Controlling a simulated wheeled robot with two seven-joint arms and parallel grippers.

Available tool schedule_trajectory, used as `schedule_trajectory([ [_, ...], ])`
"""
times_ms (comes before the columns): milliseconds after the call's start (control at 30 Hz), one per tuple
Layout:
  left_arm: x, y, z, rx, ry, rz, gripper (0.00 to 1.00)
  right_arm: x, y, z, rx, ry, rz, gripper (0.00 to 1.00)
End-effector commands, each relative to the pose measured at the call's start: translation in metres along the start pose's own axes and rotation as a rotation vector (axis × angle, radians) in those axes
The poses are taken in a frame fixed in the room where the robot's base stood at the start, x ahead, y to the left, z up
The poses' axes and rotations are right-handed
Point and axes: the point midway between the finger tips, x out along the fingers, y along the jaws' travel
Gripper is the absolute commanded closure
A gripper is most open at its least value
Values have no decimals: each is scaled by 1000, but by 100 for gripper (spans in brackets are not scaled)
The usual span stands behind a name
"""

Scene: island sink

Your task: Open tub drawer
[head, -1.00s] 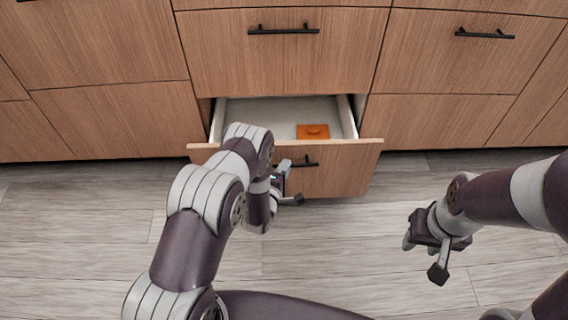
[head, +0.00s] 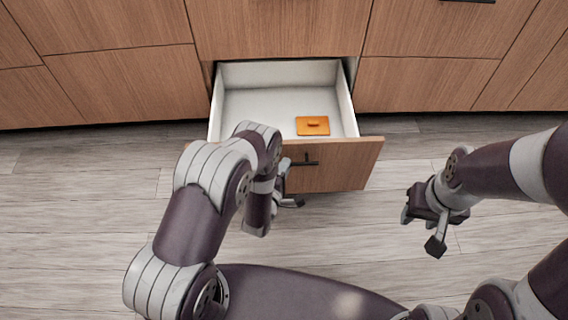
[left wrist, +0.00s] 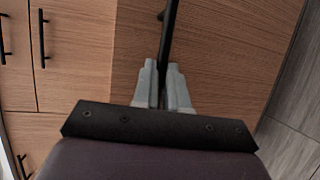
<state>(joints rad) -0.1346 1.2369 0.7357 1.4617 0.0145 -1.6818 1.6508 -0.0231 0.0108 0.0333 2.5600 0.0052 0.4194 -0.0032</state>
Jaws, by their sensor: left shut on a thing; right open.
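The bottom drawer (head: 338,165) has a wooden front and a white inside, and it stands well out from the cabinet. Its black handle (head: 308,161) is partly hidden by my left gripper. An orange lidded item (head: 312,126) lies inside toward the front right. My left gripper (head: 290,172) is at the drawer front; in the left wrist view its fingers (left wrist: 163,88) are shut on the dark bar of the handle (left wrist: 169,45). My right gripper (head: 430,228) is open and empty, above the floor to the right, apart from the drawer.
The wooden cabinet (head: 120,80) runs across the back, with a closed drawer (head: 280,28) above the open one. The grey wood floor (head: 85,190) is clear on both sides. My left arm covers the drawer's front left corner.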

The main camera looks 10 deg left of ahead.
Motion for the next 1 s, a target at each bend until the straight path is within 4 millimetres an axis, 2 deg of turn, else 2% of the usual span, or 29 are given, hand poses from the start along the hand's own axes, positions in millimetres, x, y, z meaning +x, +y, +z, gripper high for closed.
schedule_trajectory([
  [333,0,0,0,0,2,0,100,0,0,0,0,0,0,57],
  [367,0,0,0,0,2,0,81,0,0,0,0,0,0,57],
  [400,0,0,0,0,2,0,68,0,0,0,0,0,0,57],
  [433,0,0,0,0,2,0,62,0,0,0,0,0,0,57],
  [733,-3,0,0,0,1,0,62,-2,0,0,0,0,0,57],
  [867,-23,3,0,0,1,-4,62,-13,0,-2,0,0,0,57],
  [1000,-63,4,0,0,1,-6,62,-28,0,-3,0,0,0,57],
])
